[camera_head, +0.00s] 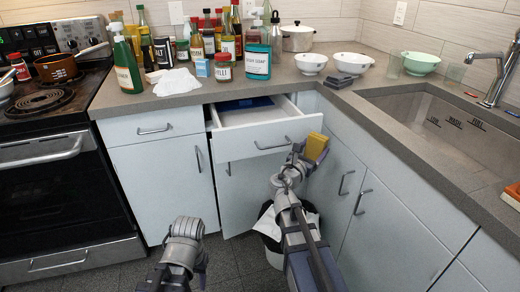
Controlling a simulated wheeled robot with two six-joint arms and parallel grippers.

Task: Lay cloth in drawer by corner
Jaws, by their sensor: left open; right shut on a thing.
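The open drawer (262,137) is pulled out below the counter in the middle of the head view. Something flat and dark blue (243,103) lies at the back inside it; I cannot tell what it is. A crumpled white cloth (177,82) lies on the counter behind and left of the drawer. My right gripper (303,156) is at the drawer front's right end, shut on a small yellow block-like thing (316,146). My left gripper (185,230) is open and empty, low in front of the lower cabinet; its fingertips are hard to make out.
Bottles and jars crowd the counter (330,95) at the back. A stove (45,150) stands at left, a sink (450,125) at right. A bin (268,232) stands on the floor below the drawer, partly behind my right arm.

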